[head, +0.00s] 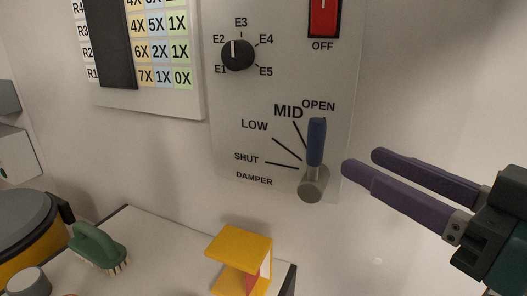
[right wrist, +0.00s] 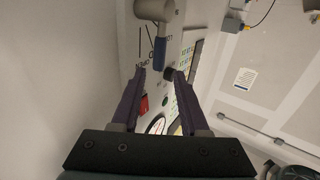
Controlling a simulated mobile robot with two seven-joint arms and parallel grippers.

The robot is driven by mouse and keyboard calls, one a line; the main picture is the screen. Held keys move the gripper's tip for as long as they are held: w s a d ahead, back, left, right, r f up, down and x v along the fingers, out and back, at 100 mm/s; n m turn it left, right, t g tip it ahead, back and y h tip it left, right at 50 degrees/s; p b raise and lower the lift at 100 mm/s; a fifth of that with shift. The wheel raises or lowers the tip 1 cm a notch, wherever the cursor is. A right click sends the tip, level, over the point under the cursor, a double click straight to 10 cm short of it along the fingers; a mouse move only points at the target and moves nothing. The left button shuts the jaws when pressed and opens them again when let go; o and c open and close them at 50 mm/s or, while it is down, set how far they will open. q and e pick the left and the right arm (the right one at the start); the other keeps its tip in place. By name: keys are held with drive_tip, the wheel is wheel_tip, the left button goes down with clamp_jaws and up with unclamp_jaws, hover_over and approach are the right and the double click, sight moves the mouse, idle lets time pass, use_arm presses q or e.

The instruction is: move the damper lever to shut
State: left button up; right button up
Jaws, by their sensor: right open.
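The damper lever (head: 316,143) has a blue handle on a grey round hub (head: 313,184) at the lower right of the grey panel. Its handle points up, by the OPEN label; the SHUT mark lies to the lower left. My right gripper (head: 361,162) is open and empty, with purple fingers reaching in from the right, just right of the lever and apart from it in the head view. In the right wrist view the blue handle (right wrist: 160,52) shows just beyond and between the open fingertips (right wrist: 156,72). My left gripper is out of view.
The panel (head: 285,85) also has a black E1–E5 knob (head: 238,54) and a red switch (head: 325,15). Below stand a yellow stand (head: 240,244) and a green brush (head: 98,246) on a white surface. The wall right of the panel is clear.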

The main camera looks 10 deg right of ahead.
sight(324, 139)
drive_tip(key=p+x, duration=0.1)
drive_tip(key=x, duration=0.7)
drive_tip(key=shift+w+r, duration=0.15)
drive_tip(key=shift+w, duration=0.05)
drive_tip(key=shift+w+a+p, duration=0.2)
drive_tip(key=shift+w+p, duration=0.1)
drive_tip(key=shift+w, duration=0.15)
clamp_jaws()
idle(0.8)
